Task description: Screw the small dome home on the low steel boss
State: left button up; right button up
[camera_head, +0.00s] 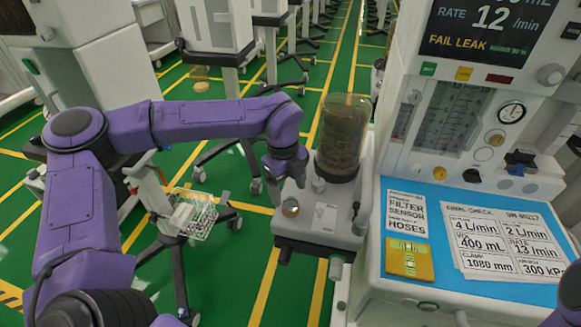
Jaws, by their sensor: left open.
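The absorber block (315,236) is a grey housing in the middle, with a large smoky canister (343,138) standing on it. A small round piece with a metallic, brownish glint (290,207) sits on the block's left part. It looks like the small dome at the low steel boss, but I cannot tell the two apart or see whether a thread is engaged. My left gripper (286,178) is open, pointing down just above and behind that piece, apart from it. Its fingertips are small and dark here. My right gripper is out of view.
A blue worktop (470,264) with printed cards and a yellow pad (409,259) lies to the right, under the machine's panel (470,110). A wire basket (193,215) stands on the left. Other carts line the green floor behind.

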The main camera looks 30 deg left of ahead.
aim_at(291, 199)
pick_arm(q)
notch_tip(291, 199, down, 3)
jog(key=shift+w+d, duration=0.1)
jog(key=shift+d+f, duration=0.15)
jog(key=shift+f, duration=0.25)
jog(key=c, duration=1.3)
jog(key=m, duration=0.3)
jog(key=shift+m, duration=0.4)
jog(key=m, duration=0.5)
jog(key=shift+g+y, duration=0.4)
jog(key=m, duration=0.6)
jog(key=shift+w+d+y, duration=0.1)
jog(key=shift+y, duration=0.3)
jog(key=m, duration=0.4)
jog(key=o, duration=1.3)
jog(key=shift+c, duration=0.2)
